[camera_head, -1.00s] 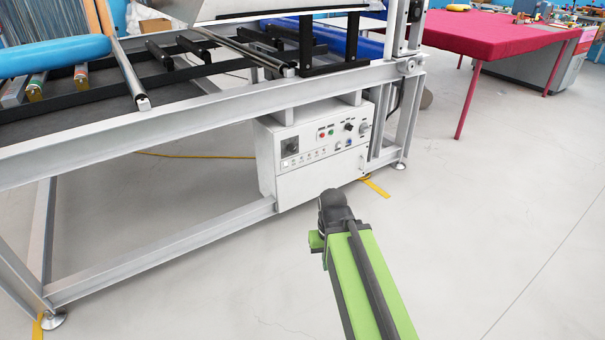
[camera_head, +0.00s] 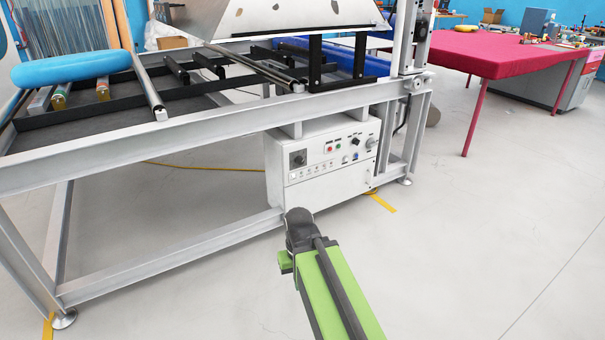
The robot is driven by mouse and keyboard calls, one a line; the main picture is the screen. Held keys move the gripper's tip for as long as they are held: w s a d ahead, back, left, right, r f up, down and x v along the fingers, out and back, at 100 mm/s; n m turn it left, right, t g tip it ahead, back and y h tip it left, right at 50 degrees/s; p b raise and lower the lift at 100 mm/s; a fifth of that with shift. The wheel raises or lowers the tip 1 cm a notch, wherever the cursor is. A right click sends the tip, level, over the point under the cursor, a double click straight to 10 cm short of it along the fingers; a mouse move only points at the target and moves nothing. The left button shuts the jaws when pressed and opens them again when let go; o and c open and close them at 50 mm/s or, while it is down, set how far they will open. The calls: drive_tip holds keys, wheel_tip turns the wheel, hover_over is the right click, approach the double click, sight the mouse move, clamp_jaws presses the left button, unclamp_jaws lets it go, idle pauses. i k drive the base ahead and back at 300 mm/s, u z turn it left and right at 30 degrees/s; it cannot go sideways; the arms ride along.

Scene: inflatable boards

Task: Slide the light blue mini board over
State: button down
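A light blue, rounded inflatable board (camera_head: 72,69) lies at the left end of the metal machine frame (camera_head: 150,140), across some rails and small rollers. My green arm reaches up from the bottom of the view, with a dark grey end (camera_head: 300,228) in front of the frame's lower beam. The arm's end is well apart from the board, lower and to the right. My gripper's fingers cannot be made out, so its opening does not show.
A white control box (camera_head: 325,160) hangs under the frame. A sloped metal hood (camera_head: 265,18) stands above it. A darker blue roll (camera_head: 330,58) lies behind. A table with a red cloth (camera_head: 490,52) stands at the back right. The floor (camera_head: 480,230) on the right is clear.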

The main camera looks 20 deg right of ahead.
sight(62, 69)
drive_tip(key=z, duration=0.05)
drive_tip(key=i, duration=1)
drive_tip(key=u, duration=0.1)
